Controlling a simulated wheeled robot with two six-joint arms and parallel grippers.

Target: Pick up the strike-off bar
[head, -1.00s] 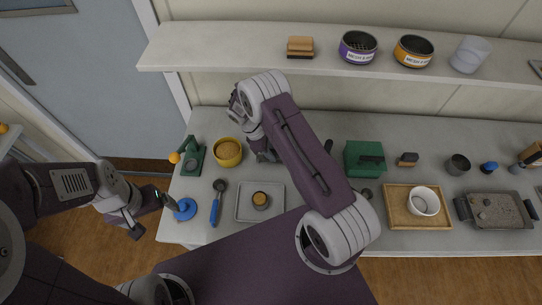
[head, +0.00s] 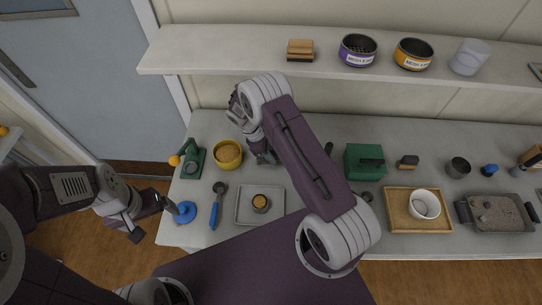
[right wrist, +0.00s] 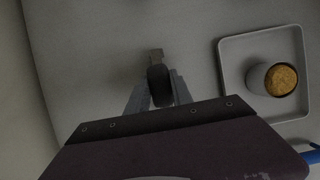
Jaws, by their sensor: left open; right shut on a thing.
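My right gripper (right wrist: 158,92) is shut on a dark rounded handle (right wrist: 158,78) with a small grey metal end, seemingly the strike-off bar. The rest of the bar is hidden by the fingers and the viewing angle. In the head view my right gripper (head: 264,152) is over the counter behind the grey tray, mostly covered by my arm. My left gripper (head: 156,215) is open at the counter's left front edge, close to a blue round-based object (head: 184,211); I cannot tell whether they touch.
A grey square tray (head: 241,219) holds a soil-filled cup (head: 260,203). A yellow bowl (head: 228,154), a blue-handled scoop (head: 215,207) and a green device (head: 193,163) stand nearby. A green box (head: 364,161) and wooden tray (head: 390,222) are to the right. A shelf (head: 220,50) overhangs behind.

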